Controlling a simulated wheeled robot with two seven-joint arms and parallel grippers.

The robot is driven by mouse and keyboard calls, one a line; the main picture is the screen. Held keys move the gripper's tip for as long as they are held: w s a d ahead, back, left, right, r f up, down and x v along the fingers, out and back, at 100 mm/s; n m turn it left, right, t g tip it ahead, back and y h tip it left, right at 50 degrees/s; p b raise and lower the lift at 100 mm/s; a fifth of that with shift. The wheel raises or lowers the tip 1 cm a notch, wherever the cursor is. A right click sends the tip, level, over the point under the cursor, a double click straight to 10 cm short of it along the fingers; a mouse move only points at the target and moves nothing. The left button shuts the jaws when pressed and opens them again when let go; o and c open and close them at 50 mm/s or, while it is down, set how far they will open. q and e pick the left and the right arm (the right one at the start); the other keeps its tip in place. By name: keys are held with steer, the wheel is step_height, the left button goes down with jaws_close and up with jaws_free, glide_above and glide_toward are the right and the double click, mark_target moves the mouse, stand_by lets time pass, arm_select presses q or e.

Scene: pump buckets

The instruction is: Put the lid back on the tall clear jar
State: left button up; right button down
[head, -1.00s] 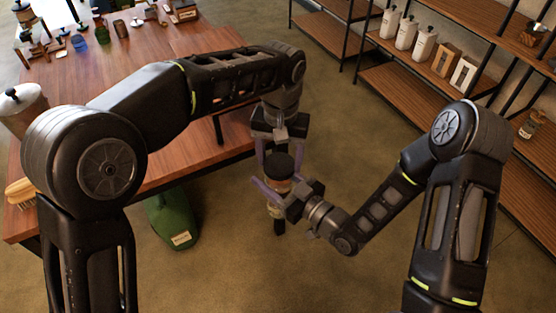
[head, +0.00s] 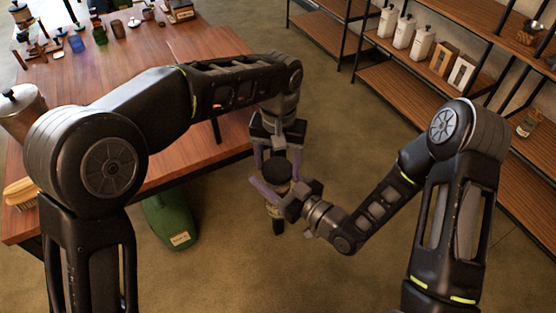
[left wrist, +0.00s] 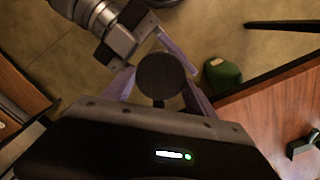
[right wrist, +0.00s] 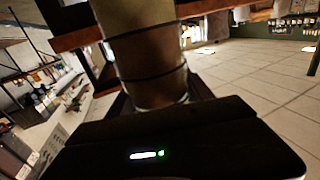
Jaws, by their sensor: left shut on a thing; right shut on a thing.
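The lid (head: 277,170) is a round black disc between the purple fingers of my left gripper (head: 277,162). It also shows from above in the left wrist view (left wrist: 160,76). My left gripper is shut on it. The tall clear jar (right wrist: 145,55) has brownish contents and fills the middle of the right wrist view. My right gripper (head: 273,190) is shut on the jar from the side. In the head view the lid is directly over the jar's top; I cannot tell if it is seated. My right gripper hides much of the jar there.
Both hands are over open floor, right of the wooden table (head: 190,40). A green container (head: 168,222) stands on the floor by the table. Small jars and tools are at the table's far end. Shelves (head: 400,85) with white canisters (head: 422,43) stand at the right.

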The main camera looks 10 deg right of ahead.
arm_select(q)
steer(key=shift+f, duration=0.55)
stand_by(0.6)
